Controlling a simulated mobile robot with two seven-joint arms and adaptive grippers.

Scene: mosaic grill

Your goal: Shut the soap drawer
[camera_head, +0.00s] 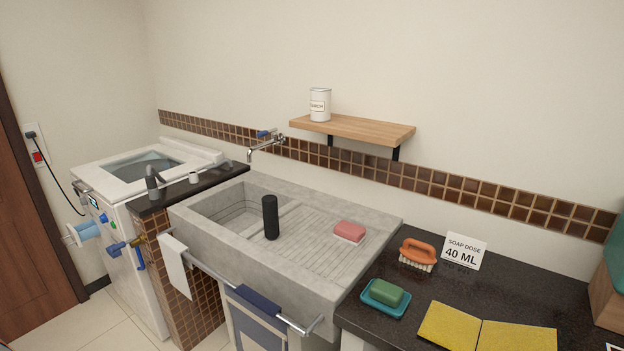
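The white top-loading washer (138,285) stands at the far left beside the sink. A light blue drawer-like part with a white front (84,231) sticks out from the washer's front, near the upper left corner. It looks like the soap drawer, pulled out, but it is small and I cannot see inside it. Blue and green controls are on the panel beside it. Neither of my grippers shows in this view, and nothing touches the drawer.
A tiled divider (187,262) separates washer and stone sink (331,276); a towel rail (222,280) runs along the sink's front. Open floor (98,318) lies before the washer. A wooden door (30,230) is left.

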